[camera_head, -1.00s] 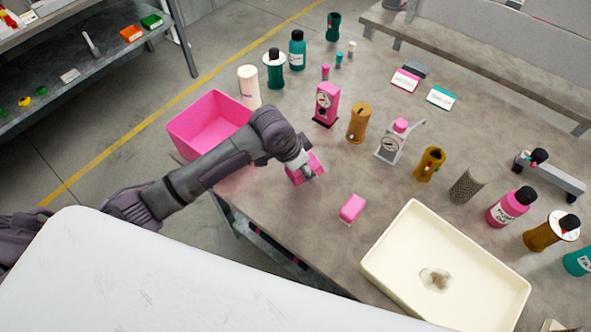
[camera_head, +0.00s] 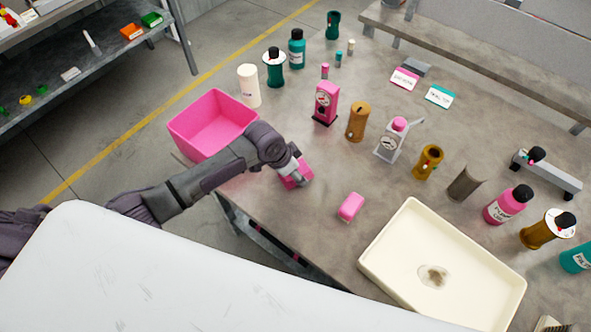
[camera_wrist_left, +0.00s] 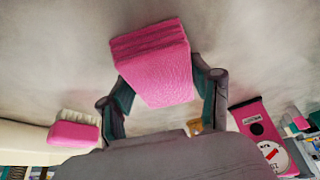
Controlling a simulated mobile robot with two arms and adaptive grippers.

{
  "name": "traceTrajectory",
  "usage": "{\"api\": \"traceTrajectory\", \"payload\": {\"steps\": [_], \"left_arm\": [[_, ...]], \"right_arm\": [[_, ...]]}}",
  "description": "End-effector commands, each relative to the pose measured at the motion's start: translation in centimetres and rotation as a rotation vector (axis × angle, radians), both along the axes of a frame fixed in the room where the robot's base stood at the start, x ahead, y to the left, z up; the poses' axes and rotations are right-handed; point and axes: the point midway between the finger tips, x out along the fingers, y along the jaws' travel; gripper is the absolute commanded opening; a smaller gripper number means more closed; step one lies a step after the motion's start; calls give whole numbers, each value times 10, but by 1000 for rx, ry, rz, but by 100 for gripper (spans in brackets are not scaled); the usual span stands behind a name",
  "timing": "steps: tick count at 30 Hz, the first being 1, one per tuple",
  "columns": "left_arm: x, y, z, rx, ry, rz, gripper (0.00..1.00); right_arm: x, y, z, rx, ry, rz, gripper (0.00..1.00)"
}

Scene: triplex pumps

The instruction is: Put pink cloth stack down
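The pink cloth stack (camera_head: 288,180) is at my left gripper (camera_head: 300,174), by the table's near left edge. In the left wrist view the folded stack (camera_wrist_left: 155,60) sits between the two fingers of the left gripper (camera_wrist_left: 162,85). The fingertips appear to press on its two sides, so the gripper looks shut on it. The stack is at or just above the table top; the head view does not show whether it touches. The arm hides part of the stack in the head view. My right gripper is not in view.
A pink bin (camera_head: 190,136) stands left of the gripper. A pink brush (camera_head: 351,207) lies to its right, before a cream tray (camera_head: 378,258). A pink gauge pump part (camera_head: 326,102) and an ochre cylinder (camera_head: 357,122) stand behind. Table around the brush is bare.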

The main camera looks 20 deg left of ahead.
Motion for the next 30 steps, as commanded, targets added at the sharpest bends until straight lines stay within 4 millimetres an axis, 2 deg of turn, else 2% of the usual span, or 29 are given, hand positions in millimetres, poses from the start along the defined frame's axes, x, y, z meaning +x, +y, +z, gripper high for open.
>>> {"api": "traceTrajectory", "payload": {"steps": [1,3,12,16,20,30], "left_arm": [[-1,0,0,0,1,0,75],[-1,0,0,0,1,0,86],[0,0,0,0,1,0,87],[-1,1,8,0,-1,0,87],[-7,7,27,1,-3,-1,87],[-27,25,92,0,-2,-1,87]], "right_arm": [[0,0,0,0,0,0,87],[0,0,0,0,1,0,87],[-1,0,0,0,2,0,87],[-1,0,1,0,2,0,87],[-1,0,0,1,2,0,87],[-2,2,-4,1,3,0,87]]}}
